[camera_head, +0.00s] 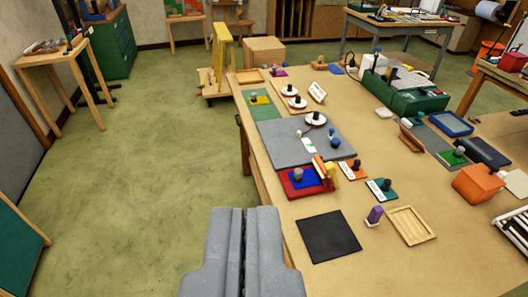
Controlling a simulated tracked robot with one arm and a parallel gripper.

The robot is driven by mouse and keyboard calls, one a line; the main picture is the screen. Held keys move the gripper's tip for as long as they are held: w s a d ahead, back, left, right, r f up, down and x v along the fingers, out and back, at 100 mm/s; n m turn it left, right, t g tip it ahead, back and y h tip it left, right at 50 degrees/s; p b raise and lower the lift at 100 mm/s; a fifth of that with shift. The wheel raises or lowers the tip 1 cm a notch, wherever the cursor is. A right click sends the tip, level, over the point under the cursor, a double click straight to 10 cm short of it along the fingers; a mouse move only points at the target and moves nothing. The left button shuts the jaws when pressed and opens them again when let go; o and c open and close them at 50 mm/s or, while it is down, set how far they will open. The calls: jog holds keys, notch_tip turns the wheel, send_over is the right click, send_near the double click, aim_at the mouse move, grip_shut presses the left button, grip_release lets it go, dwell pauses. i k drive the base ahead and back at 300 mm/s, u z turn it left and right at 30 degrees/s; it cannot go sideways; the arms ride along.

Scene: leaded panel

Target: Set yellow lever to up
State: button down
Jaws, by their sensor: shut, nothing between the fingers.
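My gripper (244,211) is at the bottom middle, its two grey fingers shut together with nothing between them. It is over the floor, left of the table's near edge and apart from everything on the table. A larger yellow upright frame (222,48) stands on a wooden base on the floor beyond the table's far left corner.
The wooden table (376,270) holds a grey board (290,142), a black square mat (328,237), a wooden tray (411,225), an orange box (478,183), a purple piece (375,215) and a green case (405,96). The green floor (150,170) left of the table is clear.

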aim_at(328, 170)
jog(key=u, duration=0.25)
jog(key=i, duration=1.15)
jog(key=z, duration=0.1)
